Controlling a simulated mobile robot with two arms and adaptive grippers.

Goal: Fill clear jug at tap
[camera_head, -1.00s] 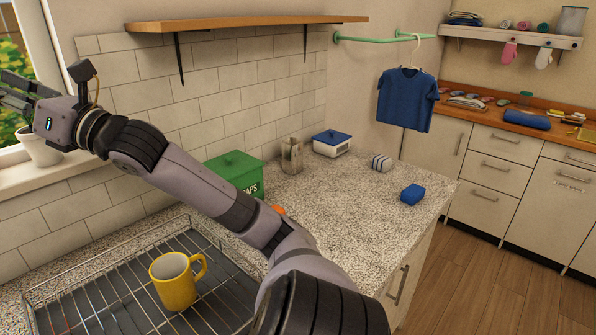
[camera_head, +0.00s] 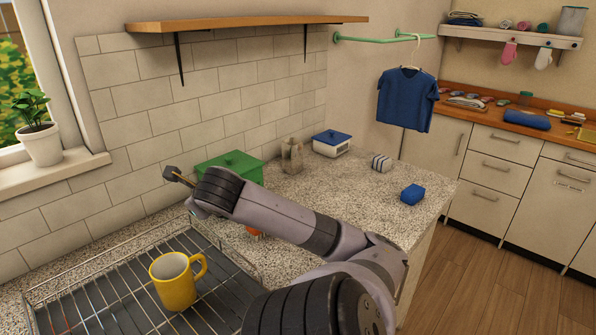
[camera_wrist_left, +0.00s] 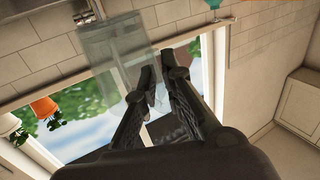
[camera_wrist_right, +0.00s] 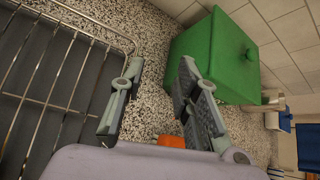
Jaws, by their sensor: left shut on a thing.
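The clear jug (camera_wrist_left: 108,45) shows as a see-through block at the upper left of the left wrist view, in front of the tiled wall and window. My left gripper (camera_wrist_left: 158,76) is shut beside it, apparently on its handle, though the contact is hard to make out. The left arm is outside the head view. My right gripper (camera_wrist_right: 157,88) is open and empty above the speckled counter, between the drying rack and the green box. In the head view the right gripper (camera_head: 180,180) is seen edge-on, left of the green box. I see no tap in these frames.
A yellow mug (camera_head: 174,284) stands on the wire drying rack (camera_head: 70,287). The green box (camera_wrist_right: 213,57) and an orange object (camera_wrist_right: 170,141) are close to my right gripper. A shelf (camera_head: 250,23) overhangs the counter (camera_head: 320,200). A potted plant (camera_head: 42,142) stands on the windowsill.

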